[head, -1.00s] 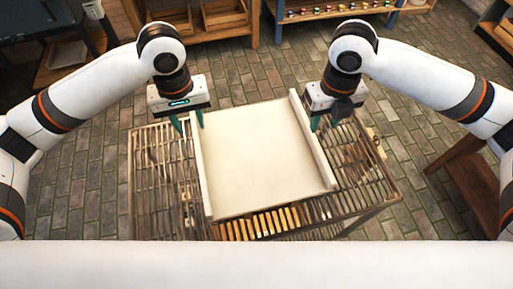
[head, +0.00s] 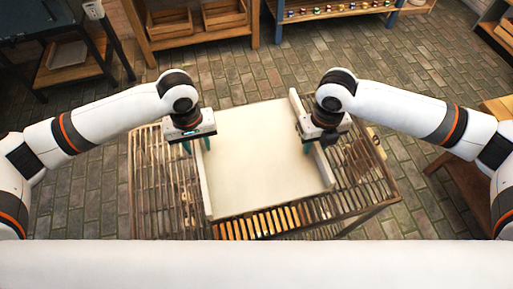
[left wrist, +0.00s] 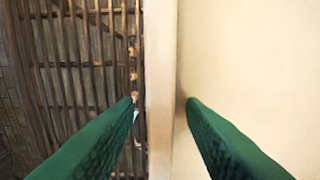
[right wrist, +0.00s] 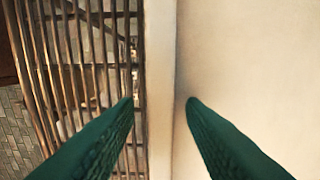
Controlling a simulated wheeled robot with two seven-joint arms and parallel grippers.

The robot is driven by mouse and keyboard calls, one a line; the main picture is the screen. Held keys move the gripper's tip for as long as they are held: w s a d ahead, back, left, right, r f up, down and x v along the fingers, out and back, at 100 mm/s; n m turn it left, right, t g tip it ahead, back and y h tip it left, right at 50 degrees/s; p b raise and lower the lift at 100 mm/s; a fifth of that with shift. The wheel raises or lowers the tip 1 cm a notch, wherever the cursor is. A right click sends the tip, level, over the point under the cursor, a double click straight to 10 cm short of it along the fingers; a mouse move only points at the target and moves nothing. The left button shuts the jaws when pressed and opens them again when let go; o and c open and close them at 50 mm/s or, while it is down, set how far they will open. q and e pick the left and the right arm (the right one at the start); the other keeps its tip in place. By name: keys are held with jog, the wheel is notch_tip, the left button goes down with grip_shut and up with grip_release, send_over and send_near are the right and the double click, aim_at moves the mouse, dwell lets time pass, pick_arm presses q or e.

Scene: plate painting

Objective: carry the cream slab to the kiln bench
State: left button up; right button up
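The cream slab (head: 258,160) lies flat on a slatted rack, with a raised rim along its left and right sides. My left gripper (head: 197,146) is over the left rim. In the left wrist view its green fingers (left wrist: 161,100) stand apart, one on either side of the rim (left wrist: 161,60), with small gaps. My right gripper (head: 318,138) is over the right rim. In the right wrist view its fingers (right wrist: 161,100) likewise straddle the rim (right wrist: 160,60) without visibly closing on it. The head view partly hides the right fingertips. I cannot identify the kiln bench for certain.
The slatted rack (head: 160,190) extends past the slab on both sides. A wooden shelf with trays (head: 225,14) and a rack of small coloured pots (head: 335,8) stand at the back. A wooden bench (head: 465,180) is at the right. Brick floor is open between them.

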pick_arm(q)
grip_shut()
pick_arm(e)
grip_shut()
dwell(0.9)
pick_arm(q)
jog(key=shift+w+r, duration=0.2)
jog(key=shift+w, duration=0.05)
pick_arm(e)
jog(key=shift+w+r, duration=0.2)
jog(key=shift+w, duration=0.05)
